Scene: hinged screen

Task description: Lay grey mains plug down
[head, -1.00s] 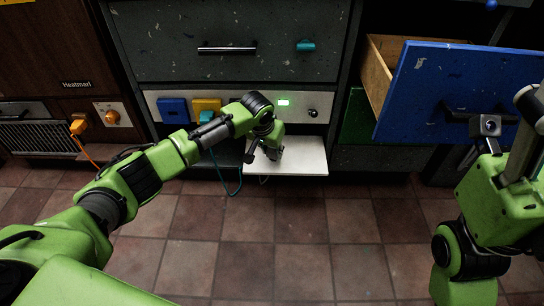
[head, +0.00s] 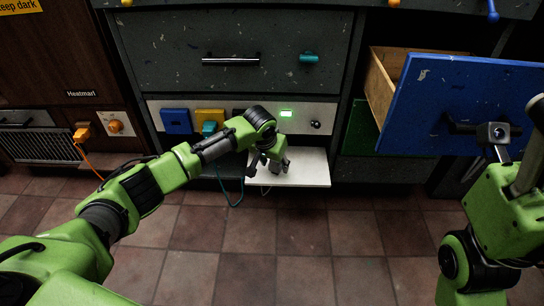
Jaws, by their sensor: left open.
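My left gripper (head: 269,168) is open and points down over a white shelf (head: 308,168) below the grey control panel. I cannot clearly make out the grey mains plug; the fingers and wrist hide the part of the shelf where a thin pale cord (head: 265,190) shows at the front edge. My right gripper is at the right, by the blue drawer's handle; its fingers are not clear.
A teal plug (head: 209,128) sits at the yellow socket (head: 208,115), beside a blue socket (head: 176,120). A teal cable (head: 229,197) hangs below. The open blue drawer (head: 440,95) juts out at the right. The tiled floor in front is clear.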

